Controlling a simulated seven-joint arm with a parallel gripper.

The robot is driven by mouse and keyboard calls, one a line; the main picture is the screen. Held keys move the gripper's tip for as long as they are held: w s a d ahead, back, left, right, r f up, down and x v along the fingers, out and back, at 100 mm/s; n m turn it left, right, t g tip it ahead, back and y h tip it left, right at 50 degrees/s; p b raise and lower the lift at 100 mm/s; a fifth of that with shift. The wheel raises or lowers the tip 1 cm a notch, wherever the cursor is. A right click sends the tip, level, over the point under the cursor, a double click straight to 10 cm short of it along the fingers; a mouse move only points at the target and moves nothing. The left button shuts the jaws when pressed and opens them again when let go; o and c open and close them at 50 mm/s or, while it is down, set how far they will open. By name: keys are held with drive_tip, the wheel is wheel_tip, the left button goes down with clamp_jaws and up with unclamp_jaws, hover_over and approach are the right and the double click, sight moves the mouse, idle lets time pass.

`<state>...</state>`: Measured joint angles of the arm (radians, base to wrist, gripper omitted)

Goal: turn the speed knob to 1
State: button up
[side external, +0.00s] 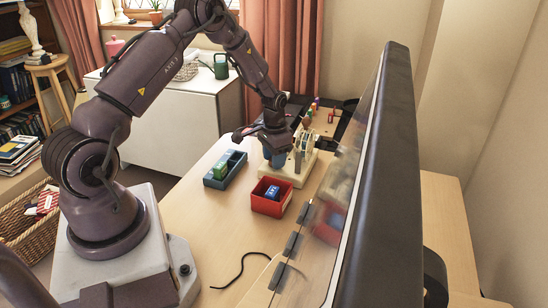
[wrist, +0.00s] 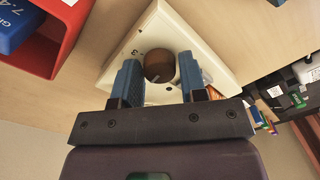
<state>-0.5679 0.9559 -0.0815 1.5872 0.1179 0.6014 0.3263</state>
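The speed knob (wrist: 159,67) is a round, dark brown dial on a cream control box (wrist: 199,24), seen in the wrist view. A printed "3" shows on the box left of the knob; the other markings are hidden or too small to read, and I cannot tell the knob's setting. My gripper (wrist: 160,78) has its two blue fingers on either side of the knob. The fingers look apart, with narrow gaps beside the knob. In the side view my gripper (side external: 276,156) is low over the box (side external: 297,172), and its hand hides the knob.
A red bin (side external: 270,206) with a blue box (side external: 272,192) inside stands in front of the control box. A blue tray (side external: 238,166) with a green box (side external: 221,171) is to the left. A black cable (side external: 240,268) lies on the desk.

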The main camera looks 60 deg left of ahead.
wheel_tip(320, 180, up, 13)
idle(0.8)
wheel_tip(320, 180, down, 13)
drive_tip(key=m, duration=0.4)
drive_tip(key=shift+m, duration=0.3)
drive_tip(key=shift+c, duration=0.3)
